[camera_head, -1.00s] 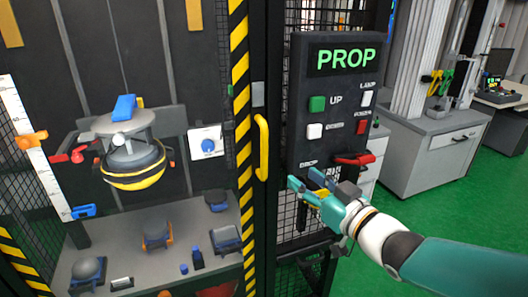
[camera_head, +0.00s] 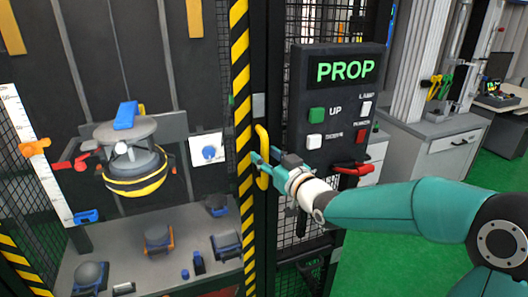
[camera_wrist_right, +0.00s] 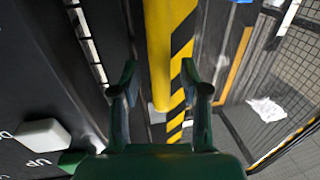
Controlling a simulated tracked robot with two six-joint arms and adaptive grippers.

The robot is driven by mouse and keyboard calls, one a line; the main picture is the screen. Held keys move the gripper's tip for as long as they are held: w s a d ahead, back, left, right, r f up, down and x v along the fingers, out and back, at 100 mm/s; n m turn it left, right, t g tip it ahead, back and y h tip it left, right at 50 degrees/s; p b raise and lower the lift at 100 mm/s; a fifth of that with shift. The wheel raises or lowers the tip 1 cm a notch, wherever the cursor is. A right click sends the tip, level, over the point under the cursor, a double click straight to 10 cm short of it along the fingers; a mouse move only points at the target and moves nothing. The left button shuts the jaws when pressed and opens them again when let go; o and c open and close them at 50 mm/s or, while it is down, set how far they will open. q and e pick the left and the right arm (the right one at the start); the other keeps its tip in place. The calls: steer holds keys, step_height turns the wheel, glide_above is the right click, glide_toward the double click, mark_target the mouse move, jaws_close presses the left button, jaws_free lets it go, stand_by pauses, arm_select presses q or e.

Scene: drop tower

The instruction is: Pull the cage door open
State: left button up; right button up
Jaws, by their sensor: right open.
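The yellow handle (camera_head: 262,138) stands upright on a dark frame beside the cage's black-and-yellow striped edge (camera_head: 240,80). The cage door looks shut. My right gripper (camera_head: 257,168) is at the lower part of the handle, with its jaws open. In the right wrist view, the handle (camera_wrist_right: 158,50) shows between the two fingers of the gripper (camera_wrist_right: 160,75), with gaps on both sides. I cannot tell how deep it sits between them. My left gripper does not show.
A dark control panel (camera_head: 335,105) reading PROP, with buttons and a red lever (camera_head: 352,168), stands just right of the handle, near my right arm. Inside the cage, a striped round object (camera_head: 135,180) hangs above a grey shelf (camera_head: 130,250). Green floor (camera_head: 380,245) is clear at right.

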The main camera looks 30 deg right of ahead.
steer(key=shift+w, duration=0.6)
jaws_close()
